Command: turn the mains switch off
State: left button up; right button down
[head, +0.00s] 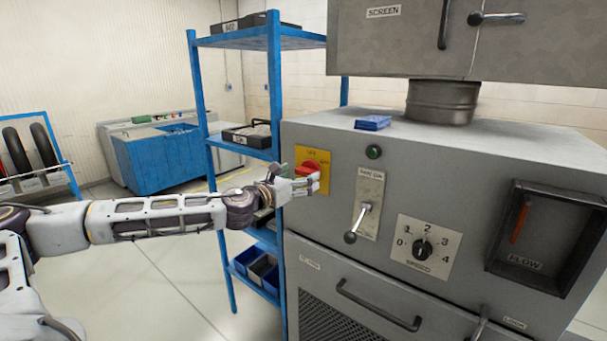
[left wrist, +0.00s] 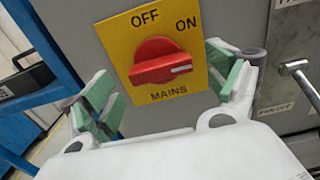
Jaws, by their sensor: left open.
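The mains switch is a red rotary knob (left wrist: 158,62) on a yellow plate (left wrist: 132,30) marked OFF at the top, ON at the right and MAINS below. The knob's bar lies roughly level in the left wrist view, with its white mark at the right end, on the ON side. In the head view the knob (head: 314,164) sits at the upper left of the grey cabinet's front, partly hidden by my gripper. My left gripper (head: 302,182) is open just in front of the plate. Its green-padded fingers (left wrist: 165,88) are spread to either side of the knob, with nothing between them. My right gripper is not in view.
Right of the switch are a lever (head: 358,224) with a ball end, a green button (head: 374,152) and a numbered dial (head: 422,249). A blue shelf rack (head: 276,90) stands close on the left.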

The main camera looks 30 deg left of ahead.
pick_arm(q)
jog(key=shift+w, duration=0.5)
jog(key=shift+w+p, duration=0.35)
jog(key=shift+w, duration=0.1)
jog(key=shift+w+d, duration=0.1)
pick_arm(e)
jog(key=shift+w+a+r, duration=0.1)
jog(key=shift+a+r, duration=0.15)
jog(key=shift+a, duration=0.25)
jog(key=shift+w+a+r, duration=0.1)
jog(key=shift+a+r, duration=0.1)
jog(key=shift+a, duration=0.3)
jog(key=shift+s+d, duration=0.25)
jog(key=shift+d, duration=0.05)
pick_arm(q)
jog(key=c, duration=1)
